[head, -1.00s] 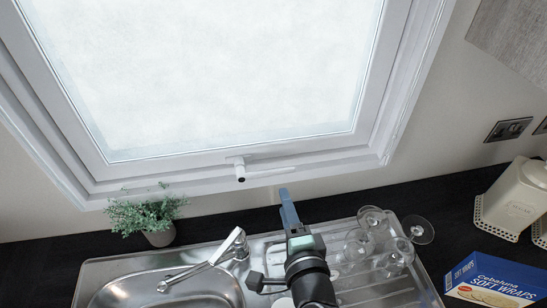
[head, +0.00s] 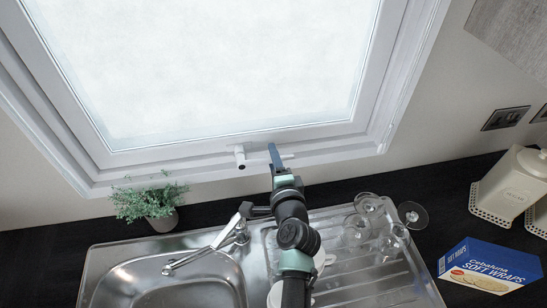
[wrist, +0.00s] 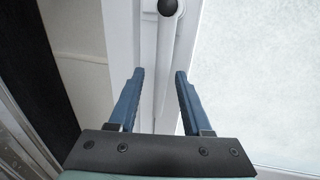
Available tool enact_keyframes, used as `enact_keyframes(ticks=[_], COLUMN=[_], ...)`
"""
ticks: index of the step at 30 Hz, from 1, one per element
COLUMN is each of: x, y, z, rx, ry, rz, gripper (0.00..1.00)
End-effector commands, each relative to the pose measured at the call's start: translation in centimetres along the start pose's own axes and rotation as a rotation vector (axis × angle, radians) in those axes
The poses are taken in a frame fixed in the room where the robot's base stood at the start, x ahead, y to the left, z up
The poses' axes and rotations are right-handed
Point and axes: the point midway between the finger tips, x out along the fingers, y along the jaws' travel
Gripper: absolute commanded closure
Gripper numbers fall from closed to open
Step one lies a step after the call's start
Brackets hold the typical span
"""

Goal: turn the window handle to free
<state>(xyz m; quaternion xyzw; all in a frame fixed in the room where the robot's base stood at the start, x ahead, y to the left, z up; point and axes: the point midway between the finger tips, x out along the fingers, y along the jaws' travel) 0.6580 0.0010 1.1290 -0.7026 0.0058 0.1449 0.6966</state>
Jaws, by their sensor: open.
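The white window handle (head: 240,156) sits on the lower rail of the window frame. Its lever points right, along the rail, and is partly hidden by my gripper (head: 274,152) in the head view. In the wrist view the handle (wrist: 168,45) has a black round cap at the top, and its lever runs down towards the space between my fingers. My gripper (wrist: 160,73) is open there, with one blue finger on each side of the lever's line. Whether either finger touches the lever, I cannot tell.
Below the window are a sink (head: 165,285) with a tap (head: 212,248), a potted plant (head: 150,203) at left, and wine glasses (head: 385,230) on the drainer. A blue wraps box (head: 490,268) and white canister (head: 518,185) stand at right.

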Motion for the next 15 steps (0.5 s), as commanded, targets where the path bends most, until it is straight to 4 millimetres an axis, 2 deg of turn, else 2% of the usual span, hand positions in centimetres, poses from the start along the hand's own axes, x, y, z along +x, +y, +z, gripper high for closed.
enact_keyframes(ticks=[11,15], x=[0.42,0.41], y=[-0.04,-0.04], z=[0.00,0.00], rx=[0.000,0.000], ry=[0.000,0.000], rz=[-0.001,-0.001], gripper=[0.51,0.76])
